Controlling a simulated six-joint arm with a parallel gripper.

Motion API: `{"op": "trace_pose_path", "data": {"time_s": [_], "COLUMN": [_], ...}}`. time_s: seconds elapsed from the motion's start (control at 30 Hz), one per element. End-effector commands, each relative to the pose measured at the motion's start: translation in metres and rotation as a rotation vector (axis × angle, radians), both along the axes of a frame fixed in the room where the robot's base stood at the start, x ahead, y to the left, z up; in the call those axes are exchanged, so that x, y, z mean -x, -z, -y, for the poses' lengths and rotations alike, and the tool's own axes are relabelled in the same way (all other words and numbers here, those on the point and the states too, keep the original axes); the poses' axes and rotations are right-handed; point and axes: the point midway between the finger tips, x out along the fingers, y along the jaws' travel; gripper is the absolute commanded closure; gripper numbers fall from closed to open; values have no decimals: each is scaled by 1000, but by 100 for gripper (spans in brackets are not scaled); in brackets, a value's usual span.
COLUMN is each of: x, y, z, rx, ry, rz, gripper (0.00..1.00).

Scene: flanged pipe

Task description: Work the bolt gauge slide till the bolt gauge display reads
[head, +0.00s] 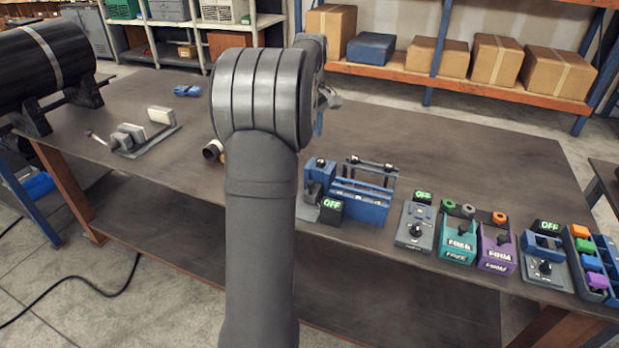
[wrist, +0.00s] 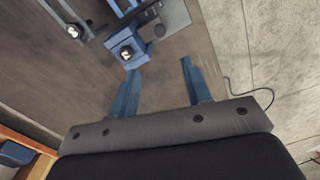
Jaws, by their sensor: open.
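A blue device (head: 360,203) with upright posts and a green OFF display (head: 331,210) stands on the bench right of my arm. It looks like the bolt gauge, but I cannot read a label. A blue block (head: 319,171) stands at its left end. In the wrist view a blue block (wrist: 127,50) with a pale-marked black top lies just beyond the left fingertip, with a small gap or light overlap that I cannot tell. My gripper (wrist: 158,68) is open, with nothing between its blue fingers. In the head view my arm hides most of it.
Right of the device stand a grey box with a knob (head: 415,228), teal (head: 458,240) and purple (head: 497,250) boxes, and another knobbed unit (head: 546,264). A large black pipe (head: 42,62) rests at the left. The bench (head: 470,165) is clear behind the devices.

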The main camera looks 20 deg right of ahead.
Motion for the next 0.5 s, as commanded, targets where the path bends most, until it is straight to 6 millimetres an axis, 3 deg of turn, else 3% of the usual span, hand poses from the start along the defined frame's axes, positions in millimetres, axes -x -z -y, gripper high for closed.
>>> {"op": "trace_pose_path", "data": {"time_s": [0.5], "x": [0], "y": [113], "z": [0], "rx": [-1], "ry": [0], "rz": [-3], "gripper": [55]}}
